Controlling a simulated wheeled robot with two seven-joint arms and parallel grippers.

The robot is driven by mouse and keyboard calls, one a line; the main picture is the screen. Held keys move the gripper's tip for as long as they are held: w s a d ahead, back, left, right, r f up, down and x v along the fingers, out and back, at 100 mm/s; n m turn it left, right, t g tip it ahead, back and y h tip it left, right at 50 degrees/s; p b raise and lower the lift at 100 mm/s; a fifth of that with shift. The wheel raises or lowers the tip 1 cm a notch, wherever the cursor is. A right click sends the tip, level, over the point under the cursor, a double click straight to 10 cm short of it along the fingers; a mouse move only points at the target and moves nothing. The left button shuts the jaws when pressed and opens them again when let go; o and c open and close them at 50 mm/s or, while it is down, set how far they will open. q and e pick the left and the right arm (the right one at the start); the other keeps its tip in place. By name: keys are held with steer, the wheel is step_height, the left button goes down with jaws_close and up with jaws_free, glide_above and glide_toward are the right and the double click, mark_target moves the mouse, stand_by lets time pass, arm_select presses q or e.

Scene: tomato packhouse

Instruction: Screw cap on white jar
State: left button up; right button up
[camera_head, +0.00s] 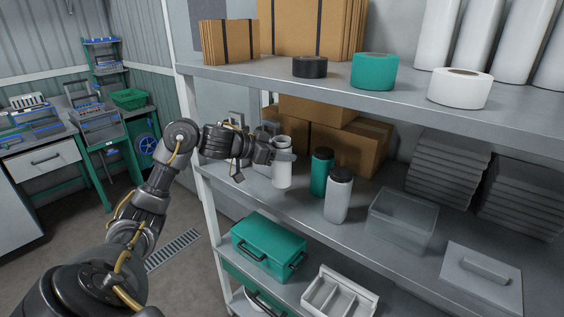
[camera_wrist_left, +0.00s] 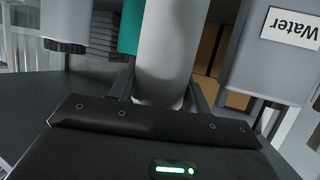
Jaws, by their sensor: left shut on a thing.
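A white jar (camera_head: 282,176) stands upright on the middle shelf. My left gripper (camera_head: 284,156) reaches in from the left and is shut on its upper part. In the left wrist view, which is upside down, the pale jar body (camera_wrist_left: 166,48) sits between the two fingers (camera_wrist_left: 162,98). The jar's top looks pale in the head view, and I cannot tell whether a cap is on it. No loose cap can be made out. My right gripper is not in view.
A green bottle (camera_head: 321,173) and a pale jar with a dark lid (camera_head: 337,200) stand right of the held jar. A grey container labelled Water (camera_wrist_left: 270,60) is close by. Cardboard boxes (camera_head: 345,145) stand behind. The upper shelf edge (camera_head: 400,103) runs overhead.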

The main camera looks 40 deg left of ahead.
mark_target(282, 164)
arm_select(q)
steer(key=shift+w+a+f, duration=0.15)
steer(key=shift+w+f, duration=0.2)
steer(key=shift+f, duration=0.05)
steer(key=shift+w+f, duration=0.1)
steer(key=shift+f, duration=0.05)
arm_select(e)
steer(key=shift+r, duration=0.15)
arm_select(q)
step_height(282, 164, down, 3)
steer(key=shift+w+p, duration=0.1)
steer(key=shift+p, duration=0.6)
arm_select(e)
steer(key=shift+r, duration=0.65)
arm_select(q)
steer(key=shift+a+f, duration=0.1)
steer(key=shift+f, duration=0.05)
steer(key=shift+f, duration=0.15)
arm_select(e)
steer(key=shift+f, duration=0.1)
arm_select(q)
steer(key=o, duration=1.4)
steer(key=shift+c, duration=0.2)
